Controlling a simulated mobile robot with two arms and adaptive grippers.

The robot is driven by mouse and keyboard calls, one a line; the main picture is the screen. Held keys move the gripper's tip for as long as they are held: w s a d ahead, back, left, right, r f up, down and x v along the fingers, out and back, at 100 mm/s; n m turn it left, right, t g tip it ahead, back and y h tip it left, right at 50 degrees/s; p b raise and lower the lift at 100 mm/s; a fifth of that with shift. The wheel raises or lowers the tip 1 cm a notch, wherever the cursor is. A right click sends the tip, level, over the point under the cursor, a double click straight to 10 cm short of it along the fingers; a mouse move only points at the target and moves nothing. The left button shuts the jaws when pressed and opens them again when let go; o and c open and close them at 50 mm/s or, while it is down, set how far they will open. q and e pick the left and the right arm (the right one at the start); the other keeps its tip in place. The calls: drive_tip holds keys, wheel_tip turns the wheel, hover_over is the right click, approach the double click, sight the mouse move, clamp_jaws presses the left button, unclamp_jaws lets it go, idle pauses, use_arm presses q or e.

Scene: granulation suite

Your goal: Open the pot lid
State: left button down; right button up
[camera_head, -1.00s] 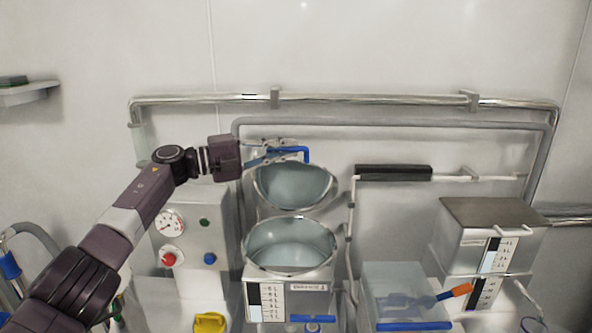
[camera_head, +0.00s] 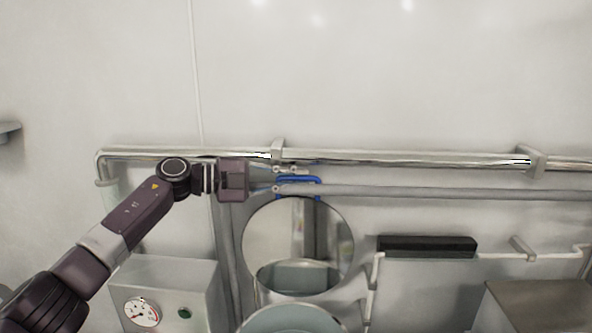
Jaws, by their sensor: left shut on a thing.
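The pot (camera_head: 292,322) shows only its round rim and upper inside at the bottom edge of the head view; the rest is cut off. Its round, shiny metal lid (camera_head: 270,235) stands raised, roughly upright behind the opening, with its inner face toward me and reflections on it. A blue handle (camera_head: 312,180) is at the lid's top edge. My left gripper (camera_head: 292,181) comes in from the left and is shut on the blue handle. The pipe lies close beside or behind the fingertips; I cannot tell whether they touch. My right gripper is out of view.
Horizontal metal pipes (camera_head: 400,158) run along the wall behind the lid. A grey control box (camera_head: 165,280) with a gauge stands left of the pot. A black bar (camera_head: 427,246) and a metal box (camera_head: 540,305) are at right. The upper wall is clear.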

use_arm(q)
drive_tip(key=shift+w+f, duration=0.15)
drive_tip(key=shift+f, duration=0.05)
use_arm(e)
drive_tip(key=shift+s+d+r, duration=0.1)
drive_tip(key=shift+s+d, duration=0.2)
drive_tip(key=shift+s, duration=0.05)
use_arm(q)
drive_tip(key=shift+f, duration=0.1)
drive_tip(key=c, duration=2)
unclamp_jaws()
drive_tip(key=shift+a+r, duration=0.15)
drive_tip(key=shift+r, duration=0.05)
drive_tip(key=v, duration=1.1)
drive_tip(key=shift+a, duration=0.3)
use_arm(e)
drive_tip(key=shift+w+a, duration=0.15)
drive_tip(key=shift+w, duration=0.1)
